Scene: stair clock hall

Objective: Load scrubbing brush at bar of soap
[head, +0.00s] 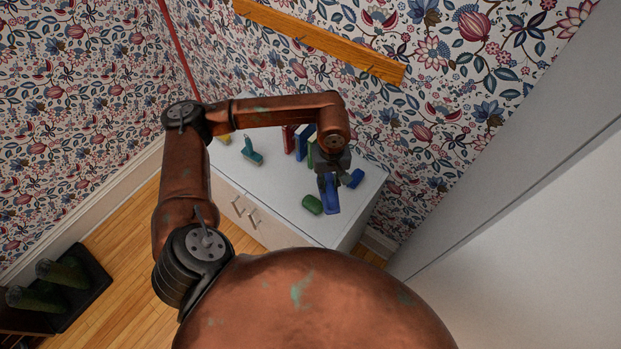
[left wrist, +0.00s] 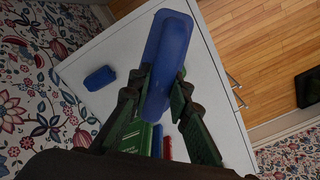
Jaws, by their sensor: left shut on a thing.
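My left gripper (head: 329,184) is over the white cabinet top and is shut on a long blue piece with rounded ends, which looks like the scrubbing brush (head: 332,203). In the left wrist view the brush (left wrist: 168,60) lies between the fingers and points away from the wrist; no bristles show. A small blue block (head: 356,178) lies on the cabinet top just right of the gripper, and it also shows in the left wrist view (left wrist: 99,78). A green rounded block (head: 312,204) lies left of the brush. I cannot tell which block is the bar of soap. My right gripper is out of view.
The white cabinet (head: 283,208) stands against the papered wall. Red (head: 288,139), blue (head: 303,140) and green (head: 312,152) books stand behind the gripper. A teal object (head: 251,151) is further left. A wooden hook rail (head: 320,40) is on the wall above.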

